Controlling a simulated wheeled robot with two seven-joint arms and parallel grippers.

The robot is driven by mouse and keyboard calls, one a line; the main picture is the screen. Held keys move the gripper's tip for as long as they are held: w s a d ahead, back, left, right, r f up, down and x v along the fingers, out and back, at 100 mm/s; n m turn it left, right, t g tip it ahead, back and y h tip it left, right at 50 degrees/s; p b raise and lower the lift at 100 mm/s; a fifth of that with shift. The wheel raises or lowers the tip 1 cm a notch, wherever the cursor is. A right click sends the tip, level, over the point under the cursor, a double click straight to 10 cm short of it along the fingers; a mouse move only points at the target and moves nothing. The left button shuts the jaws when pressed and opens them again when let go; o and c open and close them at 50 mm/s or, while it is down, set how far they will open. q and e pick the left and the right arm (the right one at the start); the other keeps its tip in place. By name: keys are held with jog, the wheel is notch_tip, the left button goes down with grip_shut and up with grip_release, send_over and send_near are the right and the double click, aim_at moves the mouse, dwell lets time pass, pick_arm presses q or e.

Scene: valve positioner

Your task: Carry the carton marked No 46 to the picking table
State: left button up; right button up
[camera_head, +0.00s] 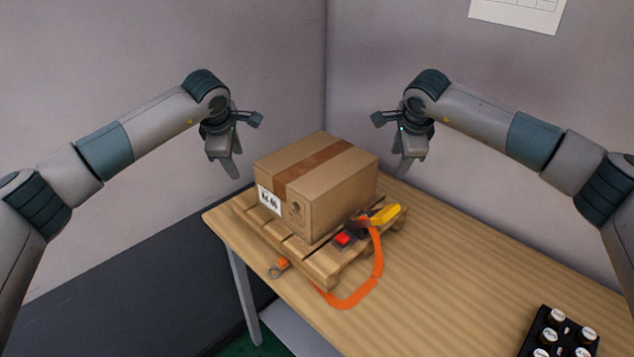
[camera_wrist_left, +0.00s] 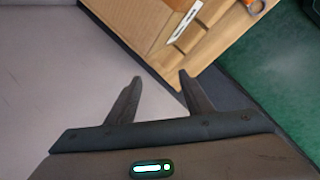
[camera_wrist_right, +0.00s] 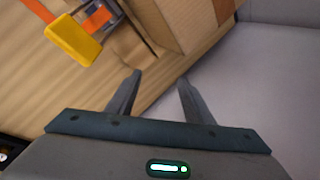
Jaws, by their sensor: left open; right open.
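A brown cardboard carton (camera_head: 314,180) with a darker tape strip sits upright on a small wooden pallet (camera_head: 318,268) on the wooden table. A white label (camera_head: 269,199) on its left face seems to read No 46. My left gripper (camera_head: 230,168) is open and empty, left of the carton and apart from it. My right gripper (camera_head: 404,168) is open and empty, right of the carton and apart from it. The carton also shows at the top of the left wrist view (camera_wrist_left: 135,22) and the right wrist view (camera_wrist_right: 188,22).
An orange strap (camera_head: 378,262) with a yellow handle (camera_head: 385,214) and red-black buckle lies over the pallet's front corner onto the table (camera_head: 450,270). An orange-tagged ring (camera_head: 280,267) lies at the table's edge. A black bottle tray (camera_head: 555,335) stands lower right. Walls stand close behind.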

pick_arm(q)
jog(key=x, duration=1.3)
jog(key=shift+f, duration=0.1)
pick_arm(e)
jog(key=x, duration=1.3)
jog(key=shift+f, duration=0.1)
pick_arm(q)
jog(key=shift+w+d+f, duration=0.1)
jog(key=shift+d, duration=0.45)
pick_arm(e)
jog(key=shift+w+a+f, duration=0.1)
jog(key=shift+w+a, duration=0.05)
jog(key=shift+a, duration=0.45)
pick_arm(q)
jog(key=shift+d, duration=0.15)
pick_arm(e)
jog(key=shift+a, duration=0.2)
pick_arm(q)
jog(key=shift+d, duration=0.1)
